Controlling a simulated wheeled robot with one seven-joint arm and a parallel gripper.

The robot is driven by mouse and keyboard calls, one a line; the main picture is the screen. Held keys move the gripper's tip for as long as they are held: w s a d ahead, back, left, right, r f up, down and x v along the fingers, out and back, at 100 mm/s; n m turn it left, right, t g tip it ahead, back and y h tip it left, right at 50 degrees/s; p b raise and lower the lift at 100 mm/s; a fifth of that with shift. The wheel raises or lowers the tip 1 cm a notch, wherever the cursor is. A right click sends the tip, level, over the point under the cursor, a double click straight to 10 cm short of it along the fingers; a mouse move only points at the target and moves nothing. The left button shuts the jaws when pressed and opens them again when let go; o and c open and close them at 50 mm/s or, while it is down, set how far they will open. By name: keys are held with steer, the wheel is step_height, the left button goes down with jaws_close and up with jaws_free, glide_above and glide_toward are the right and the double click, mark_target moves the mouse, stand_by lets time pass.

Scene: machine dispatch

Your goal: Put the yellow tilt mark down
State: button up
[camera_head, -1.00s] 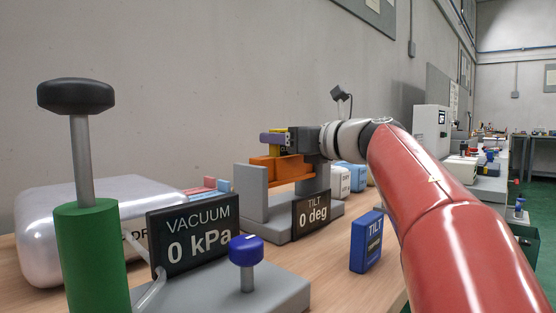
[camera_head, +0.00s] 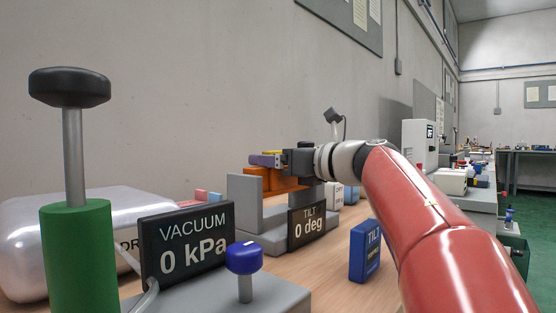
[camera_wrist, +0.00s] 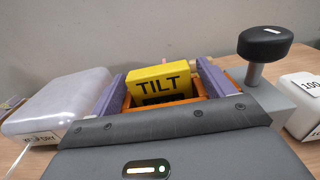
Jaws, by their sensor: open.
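The yellow tilt mark (camera_wrist: 160,82), lettered TILT, stands upright in the orange cradle (camera_wrist: 233,101) in the wrist view. My gripper (camera_wrist: 163,76) is open, with its purple fingers on the left and right of the mark, close to its sides. The mark's lower part is hidden by my gripper body. In the head view my gripper (camera_head: 265,160) is just above the orange cradle (camera_head: 262,183), with only a little of the yellow mark showing. The cradle belongs to a grey fixture whose display (camera_head: 307,227) reads TILT 0 deg.
A blue TILT block (camera_head: 365,250) stands on the bench at the right of the fixture. A vacuum display (camera_head: 190,246), a blue knob (camera_head: 244,257) and a green post (camera_head: 76,255) are in front. A silver case (camera_wrist: 58,103) lies left in the wrist view.

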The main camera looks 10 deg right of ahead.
steer(key=b+v, duration=0.1)
steer(key=v, duration=1.1)
